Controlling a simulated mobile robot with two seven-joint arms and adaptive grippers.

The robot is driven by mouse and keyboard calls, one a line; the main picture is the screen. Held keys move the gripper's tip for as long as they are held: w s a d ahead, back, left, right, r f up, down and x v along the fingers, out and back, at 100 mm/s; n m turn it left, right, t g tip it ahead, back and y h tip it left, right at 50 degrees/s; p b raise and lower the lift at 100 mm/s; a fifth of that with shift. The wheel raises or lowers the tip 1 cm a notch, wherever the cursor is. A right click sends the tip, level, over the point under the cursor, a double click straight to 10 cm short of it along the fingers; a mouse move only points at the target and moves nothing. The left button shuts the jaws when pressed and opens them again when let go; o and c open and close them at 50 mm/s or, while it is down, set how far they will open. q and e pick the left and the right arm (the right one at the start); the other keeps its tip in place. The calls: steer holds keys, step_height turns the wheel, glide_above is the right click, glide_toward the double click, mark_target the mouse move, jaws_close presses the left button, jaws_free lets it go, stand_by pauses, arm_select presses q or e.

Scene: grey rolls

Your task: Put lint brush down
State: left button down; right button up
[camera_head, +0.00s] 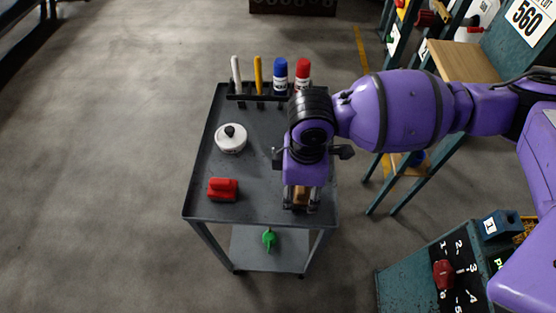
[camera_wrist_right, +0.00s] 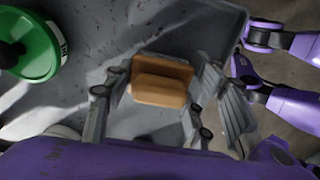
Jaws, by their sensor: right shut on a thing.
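The lint brush, as I take it, is a tan-brown block with a raised grip (camera_wrist_right: 160,88) in the right wrist view; a small brown part of it (camera_head: 300,195) shows in the head view. My right gripper (camera_head: 301,205) points down over the near right corner of the grey cart top (camera_head: 255,205). Its fingers (camera_wrist_right: 152,115) are shut on the brush, one on each side. I cannot tell whether the brush touches the cart top. My left gripper is not in view.
A red object (camera_head: 222,189) and a white round pot with a black knob (camera_head: 230,140) stand on the cart's left side. A rack (camera_head: 255,97) holds markers at the back. A green round thing (camera_wrist_right: 30,45) is left in the wrist view.

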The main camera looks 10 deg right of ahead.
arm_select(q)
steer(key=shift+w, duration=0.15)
arm_select(e)
steer(key=o, duration=1)
steer(key=shift+f, duration=0.15)
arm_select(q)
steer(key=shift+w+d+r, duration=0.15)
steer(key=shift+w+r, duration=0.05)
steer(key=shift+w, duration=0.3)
arm_select(e)
step_height(320, 180, up, 11)
steer(key=shift+p, duration=0.9)
steer(key=shift+r, duration=0.65)
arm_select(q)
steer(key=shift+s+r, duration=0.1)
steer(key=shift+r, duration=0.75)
